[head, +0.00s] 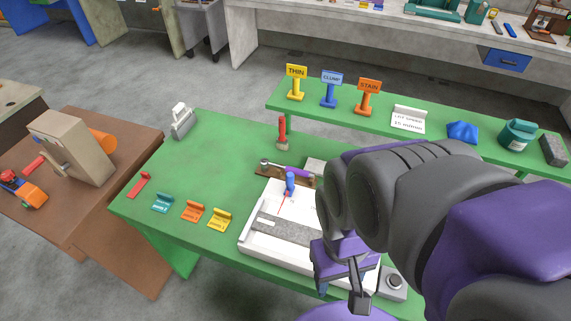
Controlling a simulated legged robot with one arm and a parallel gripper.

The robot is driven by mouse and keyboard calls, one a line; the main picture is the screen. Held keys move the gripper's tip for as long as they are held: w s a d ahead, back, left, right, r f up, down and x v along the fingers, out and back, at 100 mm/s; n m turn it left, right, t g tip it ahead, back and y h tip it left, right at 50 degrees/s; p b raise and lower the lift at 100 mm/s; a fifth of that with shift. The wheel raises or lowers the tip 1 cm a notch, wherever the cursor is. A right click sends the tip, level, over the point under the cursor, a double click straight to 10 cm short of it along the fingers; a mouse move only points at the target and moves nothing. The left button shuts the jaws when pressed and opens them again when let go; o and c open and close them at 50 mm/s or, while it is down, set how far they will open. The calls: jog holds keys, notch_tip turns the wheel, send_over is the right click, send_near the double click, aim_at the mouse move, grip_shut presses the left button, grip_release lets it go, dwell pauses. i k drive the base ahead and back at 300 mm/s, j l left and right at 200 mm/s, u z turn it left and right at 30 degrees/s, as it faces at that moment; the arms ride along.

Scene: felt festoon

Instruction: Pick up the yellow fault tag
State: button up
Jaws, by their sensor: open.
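A yellow tag on a stand, lettered THIN (296,82), stands upright at the left end of the raised green shelf. A flatter yellow tag (218,220) with small lettering, too small to read surely, sits on the green table's front left part. My gripper (343,291) is open and points down over the right end of the white tray (258,245), apart from both yellow things. My arm hides part of the tray and the table's right side.
Blue CLUMP (331,88) and orange STAIN (368,94) signs stand right of THIN. Orange (193,211) and teal (162,203) tags sit left of the flat yellow one. A red-handled tool (282,130) stands upright mid-table. The table's left part has free room.

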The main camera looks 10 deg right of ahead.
aim_at(220, 220)
jog(key=k+l+z, duration=0.2)
jog(key=l, duration=0.15)
jog(key=k+l+z, duration=0.2)
jog(key=l, duration=0.2)
jog(key=l+z, duration=0.15)
jog(key=l, duration=0.2)
jog(key=j+u, duration=0.3)
jog(key=u, duration=0.2)
jog(key=j+u, duration=0.3)
jog(key=u, duration=0.15)
jog(key=i+j+u, duration=0.1)
jog(key=j+u, duration=0.2)
jog(key=u, duration=0.2)
